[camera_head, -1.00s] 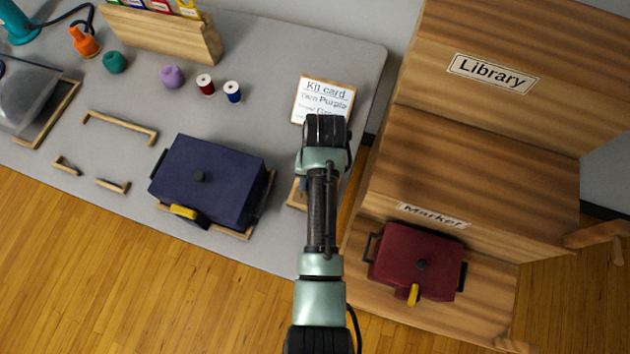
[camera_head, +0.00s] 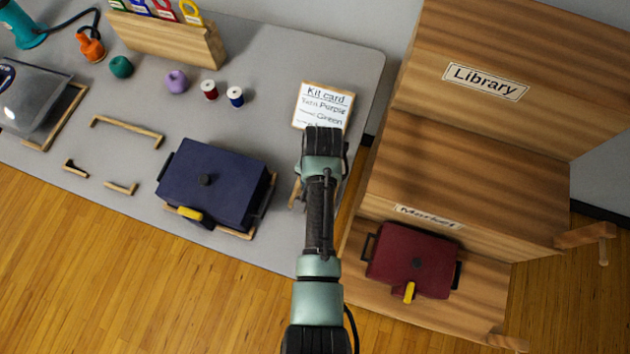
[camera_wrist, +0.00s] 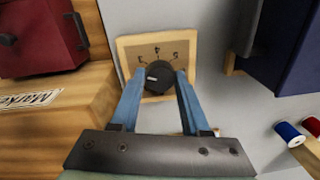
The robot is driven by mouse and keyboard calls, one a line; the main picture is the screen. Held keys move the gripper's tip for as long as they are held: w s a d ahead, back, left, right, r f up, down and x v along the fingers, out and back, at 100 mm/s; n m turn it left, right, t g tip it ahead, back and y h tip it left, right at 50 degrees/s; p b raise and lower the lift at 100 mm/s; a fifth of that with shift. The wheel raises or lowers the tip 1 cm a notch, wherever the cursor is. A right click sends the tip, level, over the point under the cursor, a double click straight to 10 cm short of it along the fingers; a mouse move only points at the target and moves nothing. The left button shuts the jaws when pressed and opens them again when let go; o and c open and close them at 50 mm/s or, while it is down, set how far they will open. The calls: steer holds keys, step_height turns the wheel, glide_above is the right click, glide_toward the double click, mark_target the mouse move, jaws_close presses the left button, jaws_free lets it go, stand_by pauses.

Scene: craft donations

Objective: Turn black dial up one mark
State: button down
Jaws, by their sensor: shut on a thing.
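The black dial (camera_wrist: 159,75) shows in the wrist view, on a square wooden plate (camera_wrist: 127,45) with numbers printed around it; I read 3, 4 and 5. My gripper (camera_wrist: 160,80) has its two blue fingers on either side of the dial, shut on it. A pale mark shows on the dial, but which number it points at is too small to tell. In the head view my gripper (camera_head: 322,142) points down near the table's right edge. My arm hides the dial there, and only a sliver of the wooden plate shows.
A navy case (camera_head: 215,185) stands left of my arm. A kit card (camera_head: 322,106) lies just beyond my gripper. Thread spools (camera_head: 235,96) lie farther left. A stepped wooden shelf (camera_head: 470,150) with a maroon case (camera_head: 415,258) stands close on the right.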

steer(key=shift+w+r+m+p, duration=0.1)
steer(key=shift+m+p, duration=0.9)
steer(key=shift+m, duration=1.2)
steer(key=shift+c, duration=1.9)
jaws_free()
step_height(320, 180, up, 13)
steer(key=shift+s+d+p, duration=0.25)
steer(key=shift+s+p, duration=0.1)
steer(key=shift+p, duration=0.05)
